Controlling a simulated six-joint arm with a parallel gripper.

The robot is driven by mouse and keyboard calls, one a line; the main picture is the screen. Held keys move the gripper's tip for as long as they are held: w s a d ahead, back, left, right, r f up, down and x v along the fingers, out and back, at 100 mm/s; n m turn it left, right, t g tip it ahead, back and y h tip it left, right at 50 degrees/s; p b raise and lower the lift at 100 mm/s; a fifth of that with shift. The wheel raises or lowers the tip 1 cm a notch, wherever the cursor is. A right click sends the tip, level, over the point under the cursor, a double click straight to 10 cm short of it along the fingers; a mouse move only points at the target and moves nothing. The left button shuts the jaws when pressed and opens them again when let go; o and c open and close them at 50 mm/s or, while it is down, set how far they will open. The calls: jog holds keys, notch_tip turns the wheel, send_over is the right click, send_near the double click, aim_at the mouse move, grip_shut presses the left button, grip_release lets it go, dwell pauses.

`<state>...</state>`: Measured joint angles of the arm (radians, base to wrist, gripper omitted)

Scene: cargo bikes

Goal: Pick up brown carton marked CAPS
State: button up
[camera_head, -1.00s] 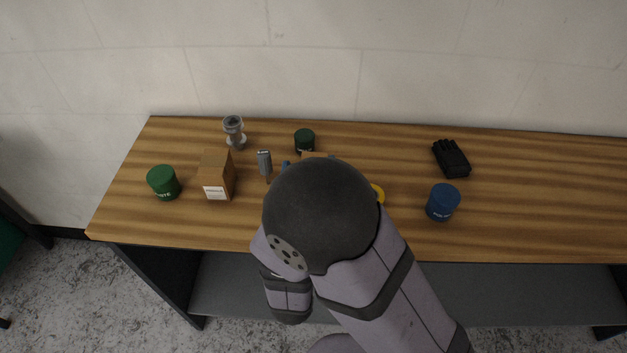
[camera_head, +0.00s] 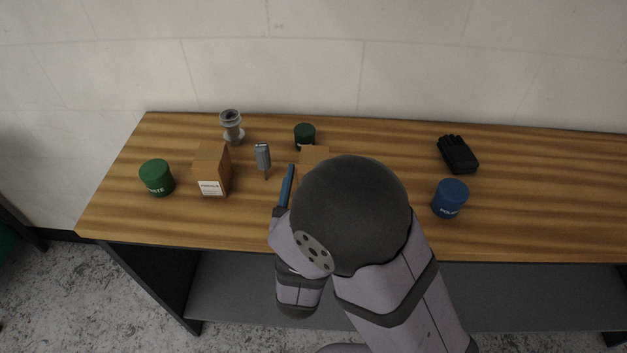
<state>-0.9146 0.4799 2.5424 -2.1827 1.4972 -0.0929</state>
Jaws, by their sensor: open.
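A brown carton (camera_head: 212,160) with a white label stands at the left of the bench; its print is too small to read. A second brown carton (camera_head: 314,153) is mostly hidden behind my arm, with only its top edge showing. I cannot tell which one is marked CAPS.
A green tin (camera_head: 157,178) and a grey metal part (camera_head: 232,127) are near the left carton. A grey tool (camera_head: 263,157) lies between the cartons. A dark green tin (camera_head: 305,136) is behind. A blue tin (camera_head: 449,198) and black glove (camera_head: 458,154) are right.

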aim_at(315, 155)
jog(key=shift+w+f+b, duration=0.15)
jog(key=shift+w+b, duration=0.2)
jog(key=shift+b, duration=0.85)
jog(key=shift+w+d+r+b, duration=0.1)
jog(key=shift+w+r+b, duration=0.1)
jog(key=shift+b, duration=0.15)
jog(key=shift+w+r+p, duration=0.15)
jog(key=shift+w+p, duration=0.15)
jog(key=shift+w, duration=0.2)
jog(key=shift+w+p, duration=0.45)
jog(key=shift+w, duration=1.6)
jog(key=c, duration=1.2)
jog(key=shift+c, duration=0.6)
jog(key=shift+r, duration=0.15)
